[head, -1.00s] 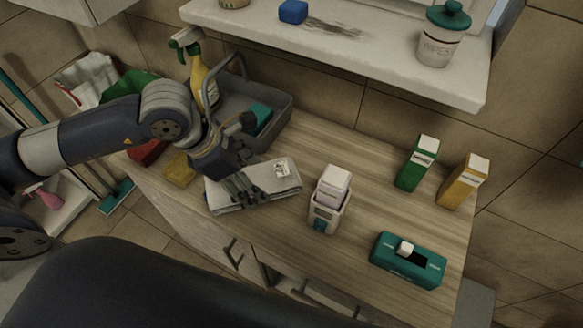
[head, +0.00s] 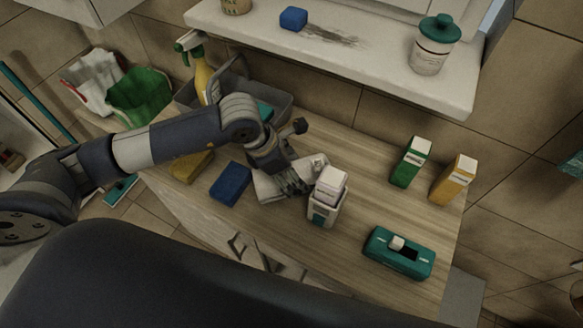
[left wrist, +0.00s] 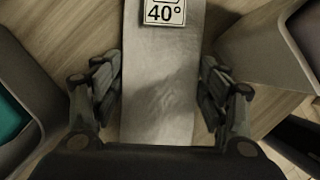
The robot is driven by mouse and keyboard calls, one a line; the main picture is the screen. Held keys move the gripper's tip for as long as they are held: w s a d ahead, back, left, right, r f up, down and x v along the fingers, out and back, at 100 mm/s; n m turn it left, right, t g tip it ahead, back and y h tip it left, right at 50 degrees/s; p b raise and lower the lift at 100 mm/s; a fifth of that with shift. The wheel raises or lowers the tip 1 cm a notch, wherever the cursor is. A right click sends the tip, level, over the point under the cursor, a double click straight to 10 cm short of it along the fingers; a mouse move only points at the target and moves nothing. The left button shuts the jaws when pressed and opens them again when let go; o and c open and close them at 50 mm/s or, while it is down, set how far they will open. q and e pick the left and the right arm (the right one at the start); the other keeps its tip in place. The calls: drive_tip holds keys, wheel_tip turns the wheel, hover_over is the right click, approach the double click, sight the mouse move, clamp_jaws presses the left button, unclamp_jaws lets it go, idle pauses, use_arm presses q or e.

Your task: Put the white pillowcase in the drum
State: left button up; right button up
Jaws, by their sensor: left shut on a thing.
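The white pillowcase (head: 268,188) is a folded pale cloth on or just above the wooden counter in the head view. My left gripper (head: 292,187) is shut on it. In the left wrist view the pillowcase (left wrist: 160,100) runs between the two fingers of my left gripper (left wrist: 160,88), with a "40°" label at its far end. Part of it is hidden under the gripper in the head view. I cannot tell how far it is off the counter. My right gripper and the drum are not in view.
A white box (head: 327,200) stands close right of the pillowcase. A blue block (head: 231,183) lies left of it. A grey basket (head: 285,104) is behind. Green (head: 411,162) and orange (head: 453,178) cartons and a teal box (head: 385,255) stand right. A shelf (head: 385,65) overhangs the back.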

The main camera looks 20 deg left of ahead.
use_arm(q)
drive_tip(key=shift+f, duration=0.15)
drive_tip(key=o, duration=1.2)
drive_tip(key=shift+o, duration=0.2)
